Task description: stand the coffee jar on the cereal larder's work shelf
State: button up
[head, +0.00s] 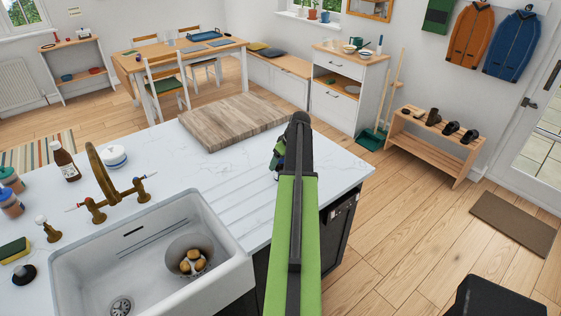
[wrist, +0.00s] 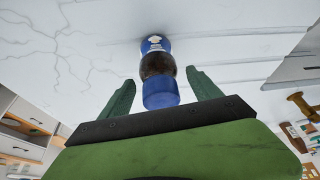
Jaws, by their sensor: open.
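The coffee jar (wrist: 158,65), with a blue lid, dark contents and a blue label with a pale mark, stands on the white marble worktop (wrist: 230,55) in the wrist view. My gripper (wrist: 160,78) is open, its two green fingers on either side of the jar's lid end with a visible gap at each side. In the head view my gripper (head: 278,156) is low over the worktop (head: 150,175), near its far right edge; my arm hides most of it, and the jar cannot be made out clearly there.
A wooden board (head: 232,122) lies just left of my gripper. The sink (head: 150,265) holds a pot with potatoes, beside a brass tap (head: 108,185). A low wooden rack (head: 435,140) and a white cabinet (head: 345,95) stand beyond; open floor (head: 400,220) lies right of the worktop.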

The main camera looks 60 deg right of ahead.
jog(key=p+v, duration=1.1)
jog(key=v, duration=0.1)
jog(key=shift+r, duration=0.25)
jog(key=shift+w+f, duration=0.1)
